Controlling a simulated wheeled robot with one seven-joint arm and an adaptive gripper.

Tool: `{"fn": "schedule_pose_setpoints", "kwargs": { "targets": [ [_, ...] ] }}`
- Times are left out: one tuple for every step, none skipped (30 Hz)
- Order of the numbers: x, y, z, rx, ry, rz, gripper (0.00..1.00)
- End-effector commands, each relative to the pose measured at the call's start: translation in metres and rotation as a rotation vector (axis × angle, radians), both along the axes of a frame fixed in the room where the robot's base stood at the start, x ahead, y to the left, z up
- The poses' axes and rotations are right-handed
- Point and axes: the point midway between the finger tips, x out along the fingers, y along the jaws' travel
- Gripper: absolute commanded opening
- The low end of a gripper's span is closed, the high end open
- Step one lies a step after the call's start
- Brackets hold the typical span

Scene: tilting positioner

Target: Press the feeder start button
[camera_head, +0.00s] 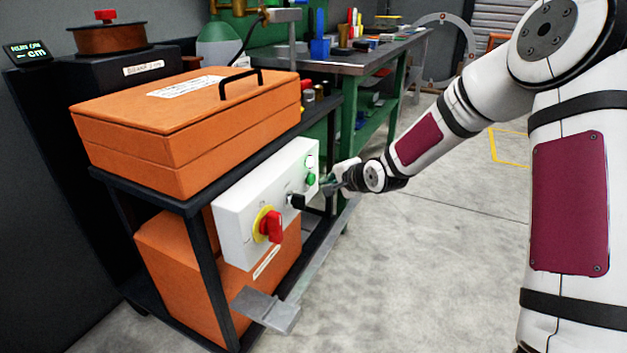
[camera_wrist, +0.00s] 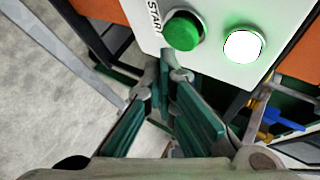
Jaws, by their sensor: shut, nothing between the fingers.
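The white control box (camera_head: 262,200) is fixed to the side of the black cart. The green start button (camera_wrist: 183,30) stands out from its face beside the printed word START. In the head view the button (camera_head: 310,181) is small, near the box's right end. A lit lamp (camera_wrist: 243,45) sits beside the button; in the head view the lamp (camera_head: 310,160) is above it. My gripper (camera_wrist: 170,75) is shut and empty, its fingertips close to the button. I cannot tell whether they touch it. In the head view my gripper (camera_head: 330,182) is just right of the box.
The box also carries a red rotary switch (camera_head: 270,226) on a yellow plate and a black switch (camera_head: 297,201). An orange case (camera_head: 190,140) lies on the cart above. A metal pedal-like plate (camera_head: 266,309) juts out low.

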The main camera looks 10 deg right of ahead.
Motion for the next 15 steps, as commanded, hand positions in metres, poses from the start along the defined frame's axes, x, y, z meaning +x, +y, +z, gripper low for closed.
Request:
{"fn": "schedule_pose_setpoints", "kwargs": {
  "targets": [
    [0.0,0.0,0.0,0.0,0.0,0.0,0.0],
    [0.0,-0.001,0.0,0.001,0.0,-0.001,0.0],
    [-0.001,-0.002,0.0,0.0,0.001,-0.001,0.0],
    [-0.002,-0.004,0.001,0.0,0.001,-0.001,0.0],
    [-0.003,-0.006,0.001,0.0,0.001,-0.001,0.0],
    [-0.005,-0.009,0.001,0.0,0.001,-0.003,0.0],
    [-0.007,-0.012,0.002,0.001,0.001,-0.004,0.0],
    [-0.009,-0.014,0.001,0.001,0.002,-0.003,0.0],
    [-0.011,-0.016,0.001,0.001,0.003,-0.004,0.0],
    [-0.013,-0.019,0.001,0.002,0.004,-0.003,0.0],
    [-0.014,-0.021,0.001,0.001,0.002,-0.004,0.0],
    [-0.016,-0.024,0.002,0.002,0.001,-0.003,0.0],
    [-0.018,-0.026,0.002,0.002,0.001,-0.003,0.0],
    [-0.019,-0.028,0.002,0.001,0.002,-0.003,0.0],
    [-0.022,-0.031,0.002,0.001,0.002,-0.003,0.0]
  ]
}}
